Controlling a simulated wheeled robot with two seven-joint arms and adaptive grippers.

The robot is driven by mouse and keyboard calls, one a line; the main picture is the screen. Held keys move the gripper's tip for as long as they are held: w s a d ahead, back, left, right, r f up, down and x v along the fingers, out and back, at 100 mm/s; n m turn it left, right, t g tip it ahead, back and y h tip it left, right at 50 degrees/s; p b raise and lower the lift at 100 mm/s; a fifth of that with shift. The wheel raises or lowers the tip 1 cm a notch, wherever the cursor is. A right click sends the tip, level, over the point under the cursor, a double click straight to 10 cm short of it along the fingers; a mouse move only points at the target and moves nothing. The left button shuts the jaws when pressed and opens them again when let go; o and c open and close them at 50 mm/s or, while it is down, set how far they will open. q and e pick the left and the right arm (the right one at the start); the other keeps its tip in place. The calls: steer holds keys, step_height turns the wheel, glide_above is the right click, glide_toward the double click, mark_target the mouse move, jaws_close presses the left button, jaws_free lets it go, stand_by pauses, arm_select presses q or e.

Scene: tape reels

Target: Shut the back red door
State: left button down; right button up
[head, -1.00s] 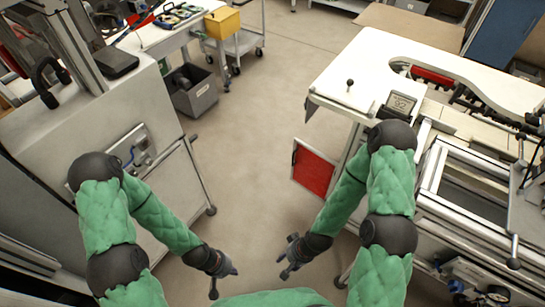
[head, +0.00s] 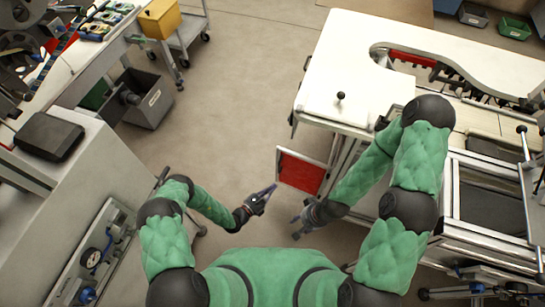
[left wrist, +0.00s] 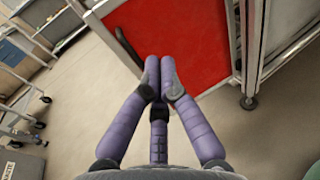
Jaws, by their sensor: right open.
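The red door (head: 301,172), a red panel in a pale metal frame, stands out at an angle from the side of the white-topped bench. It fills much of the upper left wrist view (left wrist: 180,40), with a dark handle strip (left wrist: 128,47) near its left edge. My left gripper (head: 272,189) is just left of the door. Its purple fingertips (left wrist: 160,62) are together, with nothing visible between them, and overlap the red panel; whether they touch it I cannot tell. My right gripper (head: 298,228) is open and empty below the door, close to the bench side.
The white-topped bench (head: 335,65) stands on the right, with metal posts beside the door. A grey cabinet (head: 85,185) stands at left. A grey bin (head: 150,100) and a cart (head: 185,35) are farther back. The floor between is clear.

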arm_select(q)
steer(key=w+a+n+t+y, duration=0.3)
steer(key=a+t+y, duration=0.1)
steer(key=a, duration=0.1)
steer(key=b+x, duration=0.3)
steer(key=x, duration=1)
steer(key=shift+w+f, duration=0.3)
steer(key=shift+f, duration=0.05)
steer(key=shift+a, duration=0.2)
